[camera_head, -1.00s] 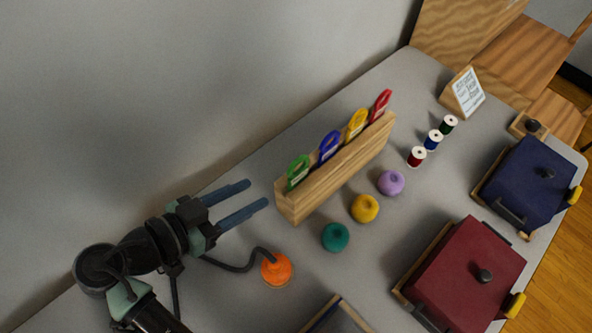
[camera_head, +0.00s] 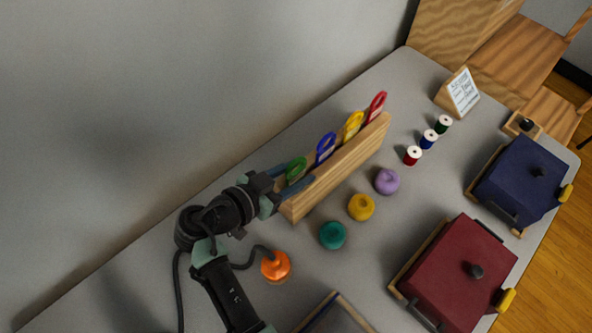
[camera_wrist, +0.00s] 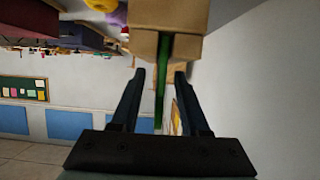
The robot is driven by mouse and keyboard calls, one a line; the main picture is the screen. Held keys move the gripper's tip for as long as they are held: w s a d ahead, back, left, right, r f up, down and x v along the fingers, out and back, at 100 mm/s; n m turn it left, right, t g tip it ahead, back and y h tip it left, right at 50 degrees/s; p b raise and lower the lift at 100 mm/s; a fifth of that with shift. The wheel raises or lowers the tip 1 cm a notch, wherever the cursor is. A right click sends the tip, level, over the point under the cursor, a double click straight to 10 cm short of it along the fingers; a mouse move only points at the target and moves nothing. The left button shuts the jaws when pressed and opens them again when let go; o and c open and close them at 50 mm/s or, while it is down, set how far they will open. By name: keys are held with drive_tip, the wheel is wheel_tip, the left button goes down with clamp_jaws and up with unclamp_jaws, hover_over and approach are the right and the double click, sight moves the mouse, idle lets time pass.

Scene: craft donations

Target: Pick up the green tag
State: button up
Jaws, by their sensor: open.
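The green tag (camera_head: 296,169) stands in the near-left end of a wooden rack (camera_head: 342,169), with its loop above the wood. My gripper (camera_head: 297,177) is at that end of the rack, its fingers on either side of the tag and partly hiding it. In the wrist view the green tag (camera_wrist: 161,90) shows edge-on as a thin strip between the two open fingers of my gripper (camera_wrist: 160,78), with a gap on each side. The end of the wooden rack (camera_wrist: 150,45) is just ahead. Contact cannot be seen.
Blue (camera_head: 326,147), yellow (camera_head: 352,125) and red (camera_head: 377,106) tags stand along the rack. Teal (camera_head: 333,235), yellow (camera_head: 361,207) and purple (camera_head: 387,181) balls lie in front. An orange object (camera_head: 275,265) sits near my arm. The wall is close behind.

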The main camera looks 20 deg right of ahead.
clamp_jaws()
idle(0.4)
